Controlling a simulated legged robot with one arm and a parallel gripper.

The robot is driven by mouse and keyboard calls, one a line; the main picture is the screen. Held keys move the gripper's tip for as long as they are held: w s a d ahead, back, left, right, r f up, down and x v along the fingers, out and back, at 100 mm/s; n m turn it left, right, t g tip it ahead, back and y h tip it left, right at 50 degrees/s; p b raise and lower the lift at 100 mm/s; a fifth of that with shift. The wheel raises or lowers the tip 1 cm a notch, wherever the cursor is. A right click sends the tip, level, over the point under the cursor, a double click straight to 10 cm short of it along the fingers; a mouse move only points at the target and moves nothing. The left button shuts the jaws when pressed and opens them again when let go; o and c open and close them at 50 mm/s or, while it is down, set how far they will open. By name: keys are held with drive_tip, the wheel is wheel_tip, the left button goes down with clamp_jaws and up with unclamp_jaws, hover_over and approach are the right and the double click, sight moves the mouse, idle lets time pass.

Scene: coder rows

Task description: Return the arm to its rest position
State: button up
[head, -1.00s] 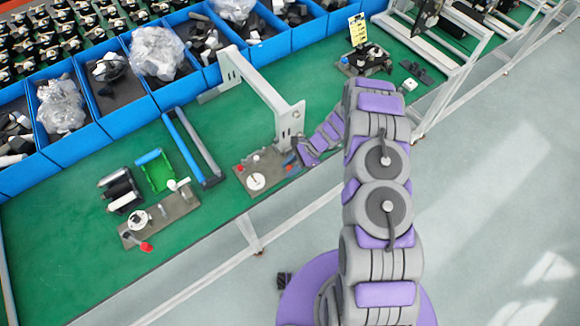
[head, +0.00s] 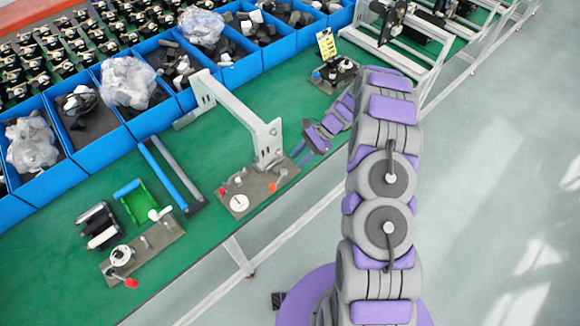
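My arm is purple and grey and rises through the right half of the head view, bending at the top towards the left. My gripper (head: 303,150) hangs at its end, over the front edge of the green workbench (head: 60,250). It is just right of a metal fixture plate (head: 262,186) that carries a white dial and red knobs. I see nothing clearly held in it. The fingers are small and partly hidden by the wrist, so their opening cannot be told.
A grey frame (head: 238,108) stands upright beside the gripper. Blue bins (head: 150,110) line the bench's back. A second fixture plate (head: 150,248) lies at left. A small device with a yellow sign (head: 326,44) stands behind the arm. Open floor (head: 490,200) lies to the right.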

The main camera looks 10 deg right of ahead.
drive_tip(key=shift+v, duration=1)
drive_tip(key=s+a+r+n+h+b, duration=0.4)
drive_tip(key=s+r+n+b, duration=0.25)
drive_tip(key=s+r, duration=0.8)
drive_tip(key=s+d+n+h+b, duration=0.2)
drive_tip(key=s+n+b, duration=0.1)
drive_tip(key=s, duration=0.9)
drive_tip(key=s+d+n+t+h+b, duration=0.1)
drive_tip(key=s+d+n+h+b, duration=0.1)
drive_tip(key=s, duration=1)
drive_tip(key=shift+d+r+n+b, duration=0.25)
drive_tip(key=shift+d+n+b, duration=0.25)
drive_tip(key=shift+n, duration=0.75)
drive_tip(key=shift+a, duration=0.1)
